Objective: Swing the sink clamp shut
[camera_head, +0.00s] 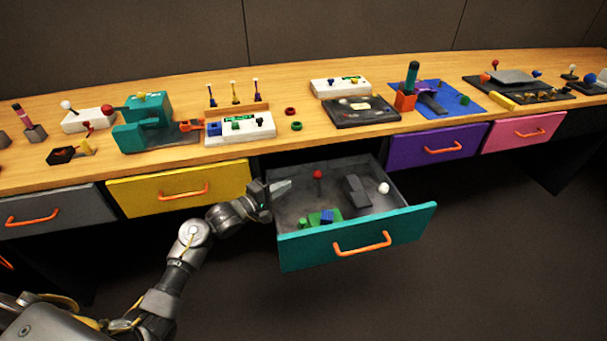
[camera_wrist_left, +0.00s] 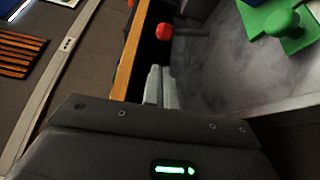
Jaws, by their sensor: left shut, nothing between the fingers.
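I cannot tell for certain which part is the sink clamp. In the open teal drawer (camera_head: 288,252) a red knob (camera_head: 318,174) stands on a thin stem. It also shows in the left wrist view as a red ball (camera_wrist_left: 163,31), just beyond my fingertips. A dark grey block (camera_head: 356,191) and a white ball (camera_head: 384,188) are to its right in the drawer. My left gripper (camera_head: 287,186) reaches over the drawer's left side, left of the red knob and apart from it. Its fingers (camera_wrist_left: 160,85) are shut and empty. My right gripper is out of view.
A green and blue piece (camera_head: 320,218) lies near the drawer's front; its green knob (camera_wrist_left: 285,22) shows in the wrist view. The wooden bench top (camera_head: 330,130) above carries several devices. A yellow drawer (camera_head: 180,188) and a purple drawer (camera_head: 436,146) flank the open one, both closed.

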